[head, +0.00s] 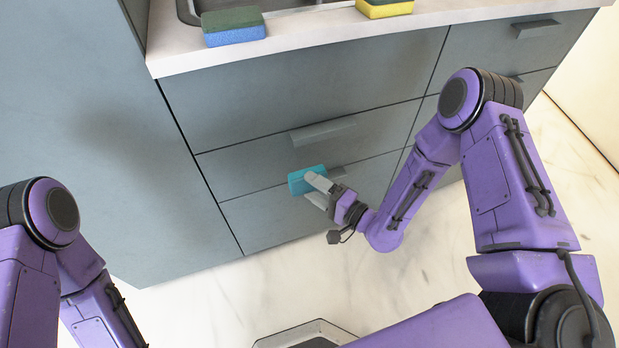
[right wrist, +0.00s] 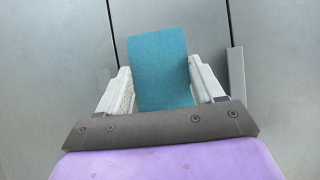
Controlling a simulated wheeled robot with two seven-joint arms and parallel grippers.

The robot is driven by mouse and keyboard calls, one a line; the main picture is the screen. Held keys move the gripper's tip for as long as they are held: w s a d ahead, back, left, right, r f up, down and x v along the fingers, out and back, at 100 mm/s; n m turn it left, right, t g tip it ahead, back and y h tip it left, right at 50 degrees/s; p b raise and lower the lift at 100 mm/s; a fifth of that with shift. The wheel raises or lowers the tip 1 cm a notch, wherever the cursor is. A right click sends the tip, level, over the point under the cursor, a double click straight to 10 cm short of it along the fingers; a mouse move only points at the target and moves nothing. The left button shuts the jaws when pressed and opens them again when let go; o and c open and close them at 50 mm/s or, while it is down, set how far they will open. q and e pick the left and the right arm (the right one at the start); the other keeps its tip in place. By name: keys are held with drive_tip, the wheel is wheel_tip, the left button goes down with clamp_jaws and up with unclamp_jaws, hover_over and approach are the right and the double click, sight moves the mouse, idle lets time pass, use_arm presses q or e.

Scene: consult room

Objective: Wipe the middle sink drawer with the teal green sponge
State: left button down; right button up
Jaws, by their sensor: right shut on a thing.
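The teal green sponge (head: 298,184) is a flat block between the fingers of my right gripper (head: 319,190). The right wrist view shows the sponge (right wrist: 160,62) standing out past both fingertips of the shut gripper (right wrist: 160,90). The grey middle sink drawer (head: 250,169) is closed, below the wide top drawer. In the head view the sponge overlaps the seam between the middle and bottom drawers. I cannot tell whether it touches the front. My left arm shows at the left edge, with its gripper out of view.
A countertop (head: 300,43) with a sink (head: 189,12) runs above the drawers. Handles stick out, including the middle drawer's handle (head: 322,133). The pale floor (head: 215,300) ahead is clear.

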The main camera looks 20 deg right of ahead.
drive_tip(key=shift+s, duration=0.25)
drive_tip(key=shift+s, duration=1.45)
